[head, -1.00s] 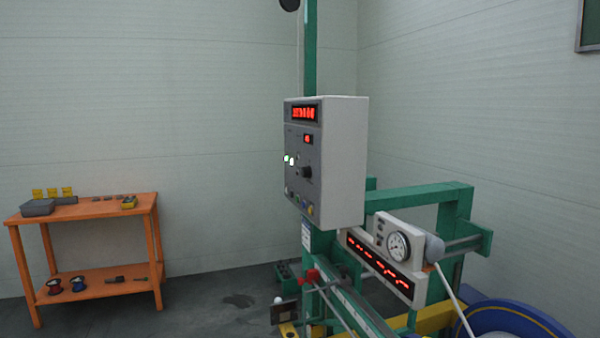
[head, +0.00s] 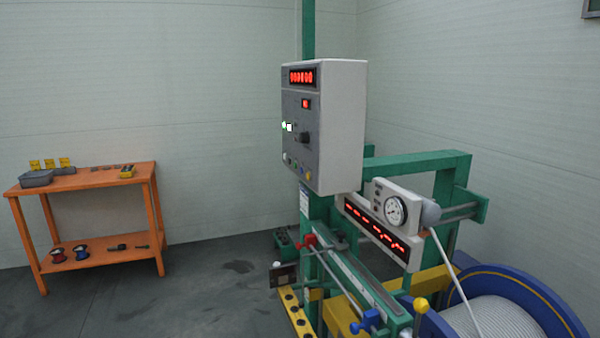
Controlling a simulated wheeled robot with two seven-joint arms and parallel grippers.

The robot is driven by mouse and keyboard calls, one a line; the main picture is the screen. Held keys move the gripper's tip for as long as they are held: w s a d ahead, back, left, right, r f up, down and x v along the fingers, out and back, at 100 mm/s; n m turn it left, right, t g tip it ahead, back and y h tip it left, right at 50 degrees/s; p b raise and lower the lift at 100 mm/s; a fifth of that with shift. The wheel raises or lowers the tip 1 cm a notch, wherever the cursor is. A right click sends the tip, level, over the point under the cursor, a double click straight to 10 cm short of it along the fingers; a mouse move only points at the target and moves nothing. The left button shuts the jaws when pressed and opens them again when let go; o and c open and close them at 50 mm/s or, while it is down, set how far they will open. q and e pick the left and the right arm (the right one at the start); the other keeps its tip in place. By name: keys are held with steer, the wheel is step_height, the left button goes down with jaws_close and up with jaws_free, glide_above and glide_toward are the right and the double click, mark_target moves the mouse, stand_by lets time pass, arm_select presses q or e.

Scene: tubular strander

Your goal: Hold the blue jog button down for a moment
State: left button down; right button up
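The grey control box (head: 341,125) stands on a green post, its panel facing left. A row of small buttons sits low on the panel, with a yellow one (head: 308,175) at the right end. A small bluish button (head: 301,170) appears just left of the yellow one, but it is too small to be sure of. A dark knob (head: 303,138) and two lit white-green lamps (head: 287,127) are above the row. Neither of my grippers is in view, and nothing touches the panel.
Below the box are a green frame (head: 415,160), a dial gauge (head: 394,211), a red-lit display (head: 375,230) and a rail with red and blue clamps. A blue cable reel (head: 545,310) is at lower right. An orange bench (head: 85,182) stands left, with open floor between.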

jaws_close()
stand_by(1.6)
